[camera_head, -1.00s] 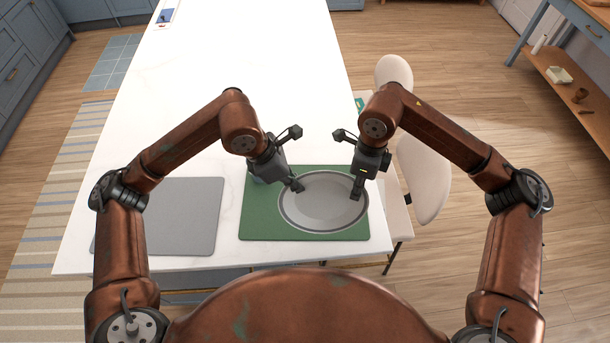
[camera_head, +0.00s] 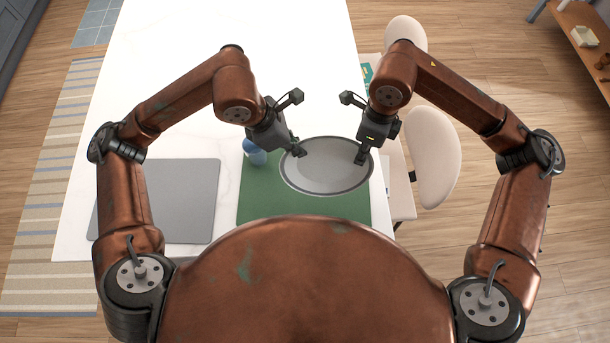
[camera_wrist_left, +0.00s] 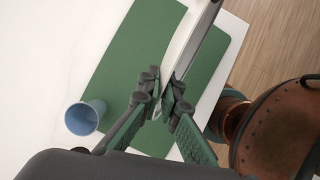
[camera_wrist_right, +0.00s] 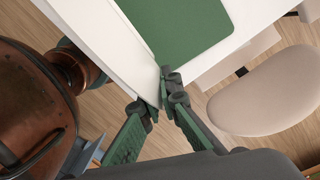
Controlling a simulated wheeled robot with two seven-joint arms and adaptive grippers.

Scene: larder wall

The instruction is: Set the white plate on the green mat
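The white plate (camera_head: 325,168) looks grey in the head view, with a dark ring. My left gripper (camera_head: 298,152) is shut on its left rim and my right gripper (camera_head: 361,157) on its right rim. The rim shows between the fingers in the left wrist view (camera_wrist_left: 187,42) and right wrist view (camera_wrist_right: 115,50). The plate appears held above the table, over the far right part of the green mat (camera_head: 262,200). The gap below it is hard to judge. The mat's near edge is hidden by my body.
A blue cup (camera_head: 255,153) stands by the mat's far left corner, close to my left gripper; it also shows in the left wrist view (camera_wrist_left: 86,117). A grey mat (camera_head: 182,200) lies to the left on the white table (camera_head: 190,75). A cream chair (camera_head: 433,155) stands at the right edge.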

